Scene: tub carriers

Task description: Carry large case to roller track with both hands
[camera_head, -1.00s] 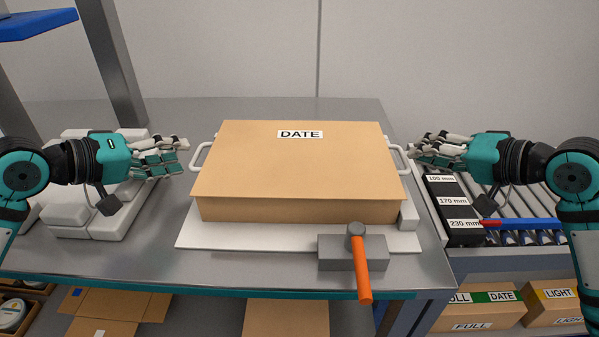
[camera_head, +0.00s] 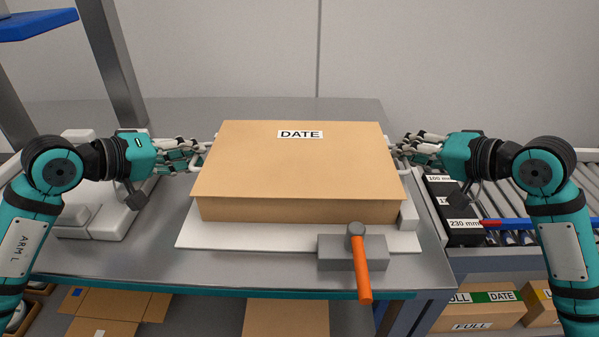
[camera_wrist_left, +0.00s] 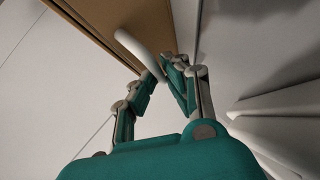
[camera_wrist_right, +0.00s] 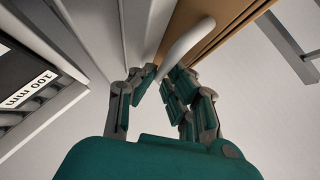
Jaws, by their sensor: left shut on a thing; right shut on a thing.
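The large case (camera_head: 298,165) is a tan box with a DATE label and a white loop handle on each side. It rests on a white board (camera_head: 290,239) on the metal table. My left gripper (camera_head: 203,152) is shut on the left handle, which also shows in the left wrist view (camera_wrist_left: 138,48). My right gripper (camera_head: 397,148) is shut on the right handle, which shows in the right wrist view (camera_wrist_right: 188,45). The roller track (camera_head: 512,200) lies to the right of the table, partly hidden behind my right arm.
A grey block (camera_head: 338,252) and an orange-handled hammer (camera_head: 362,270) sit at the board's front right corner. White blocks (camera_head: 95,222) lie at left. Cartons (camera_head: 475,312) stand below the track.

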